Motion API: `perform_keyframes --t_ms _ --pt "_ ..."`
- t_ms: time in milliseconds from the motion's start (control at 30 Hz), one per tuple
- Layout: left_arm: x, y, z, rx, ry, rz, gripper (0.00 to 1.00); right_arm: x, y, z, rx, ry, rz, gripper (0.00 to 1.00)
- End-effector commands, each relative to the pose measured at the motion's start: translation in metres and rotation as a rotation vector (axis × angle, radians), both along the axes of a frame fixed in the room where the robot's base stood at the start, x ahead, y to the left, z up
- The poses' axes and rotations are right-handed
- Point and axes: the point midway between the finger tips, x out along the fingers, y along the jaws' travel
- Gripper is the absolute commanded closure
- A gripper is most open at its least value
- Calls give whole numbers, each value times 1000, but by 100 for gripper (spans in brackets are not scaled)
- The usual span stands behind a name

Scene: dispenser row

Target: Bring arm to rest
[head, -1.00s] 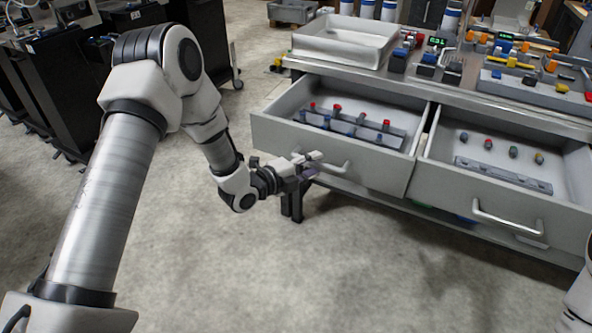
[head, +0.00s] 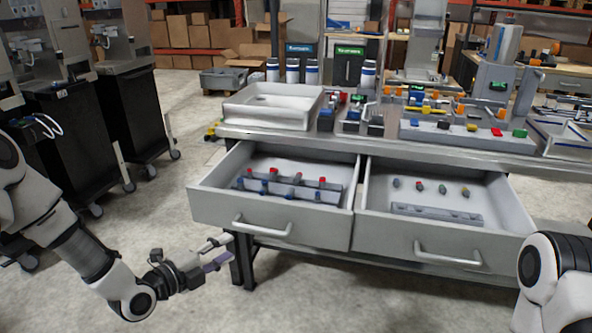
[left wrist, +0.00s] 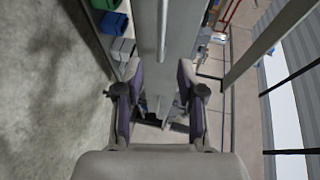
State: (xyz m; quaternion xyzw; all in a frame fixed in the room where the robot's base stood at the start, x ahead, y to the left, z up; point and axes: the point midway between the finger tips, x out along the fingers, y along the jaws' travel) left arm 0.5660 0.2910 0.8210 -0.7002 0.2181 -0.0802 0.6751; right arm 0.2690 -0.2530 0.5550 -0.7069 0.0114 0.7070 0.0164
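My left gripper (head: 220,253) is in front of and below the left drawer (head: 213,206), to the left of its handle (head: 262,231). It is open, with its two fingers apart and nothing held between them. In the left wrist view the open fingers (left wrist: 161,98) show with a grey drawer front and its handle bar (left wrist: 163,35) beyond them. My right arm shows only as a link at the right edge of the head view; its gripper is out of view.
Both drawers are pulled out; the right drawer (head: 405,238) holds a grey rack and several small coloured pieces. A metal tray (head: 270,116) stands on the bench above. Black carts (head: 70,140) stand at the left. Floor in front is clear.

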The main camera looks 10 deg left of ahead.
Motion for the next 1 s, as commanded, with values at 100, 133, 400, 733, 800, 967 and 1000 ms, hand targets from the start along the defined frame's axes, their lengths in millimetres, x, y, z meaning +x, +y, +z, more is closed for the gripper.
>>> perform_keyframes --t_ms 100,133,400,733,800,967,1000 --pt "-8 -9 -9 18 52 -24 61 0 0 16 0 0 0 60" --pt "-13 -16 -14 32 80 -45 61 0 0 23 0 0 0 60" --pt "-132 -79 -119 22 736 -10 61 0 0 82 0 0 0 60" --pt "-277 -52 -170 -455 1405 1036 61 0 0 97 0 0 0 60" --pt "-289 -43 -169 -589 1411 1272 61 0 0 97 0 0 0 60" --pt "-298 -37 -169 -794 1380 1558 61 0 0 97 0 0 0 60" --pt "-299 -37 -169 -818 1376 1583 61 0 0 97 0 0 0 60"
